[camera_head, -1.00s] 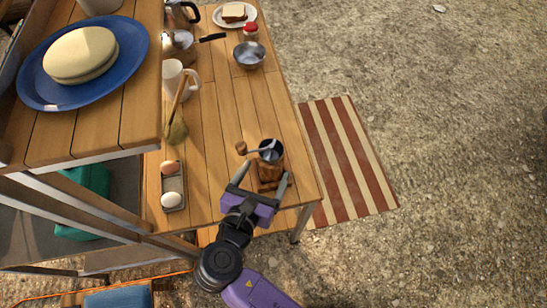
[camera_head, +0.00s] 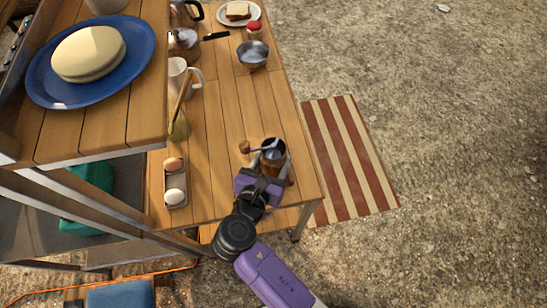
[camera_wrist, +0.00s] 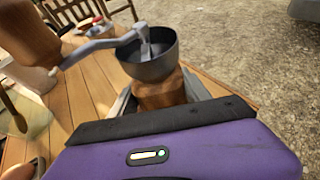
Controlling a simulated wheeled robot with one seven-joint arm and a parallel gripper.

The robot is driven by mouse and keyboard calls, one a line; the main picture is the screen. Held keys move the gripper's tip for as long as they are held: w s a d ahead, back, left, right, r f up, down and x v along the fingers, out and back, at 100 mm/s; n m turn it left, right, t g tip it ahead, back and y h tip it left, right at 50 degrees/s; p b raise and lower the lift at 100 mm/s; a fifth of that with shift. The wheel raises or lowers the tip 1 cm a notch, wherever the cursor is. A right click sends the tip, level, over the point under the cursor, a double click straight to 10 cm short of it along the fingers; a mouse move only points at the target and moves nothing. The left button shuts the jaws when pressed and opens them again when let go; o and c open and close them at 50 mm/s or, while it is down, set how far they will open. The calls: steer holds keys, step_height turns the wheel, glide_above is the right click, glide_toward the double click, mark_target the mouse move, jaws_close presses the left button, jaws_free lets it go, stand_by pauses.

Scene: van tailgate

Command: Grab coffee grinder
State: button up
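The coffee grinder (camera_head: 273,153) stands upright near the front right corner of the wooden table. It has a wooden body, a dark metal bowl on top and a crank with a wooden knob. My gripper (camera_head: 270,165) is open, with its fingers on either side of the grinder. In the wrist view the grinder's bowl (camera_wrist: 147,57) and wooden body are straight ahead, and the fingers flank the body. The crank knob looms large at the upper left. The lower part of the body is hidden by my gripper.
An egg holder (camera_head: 183,183) with two eggs sits left of the grinder. A white mug (camera_head: 178,75), a metal bowl (camera_head: 252,54) and a sandwich plate (camera_head: 252,20) stand farther back. A raised shelf with a blue plate (camera_head: 140,65) overhangs the left. The table between is clear.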

jaws_close()
steer(key=shift+r, duration=0.15)
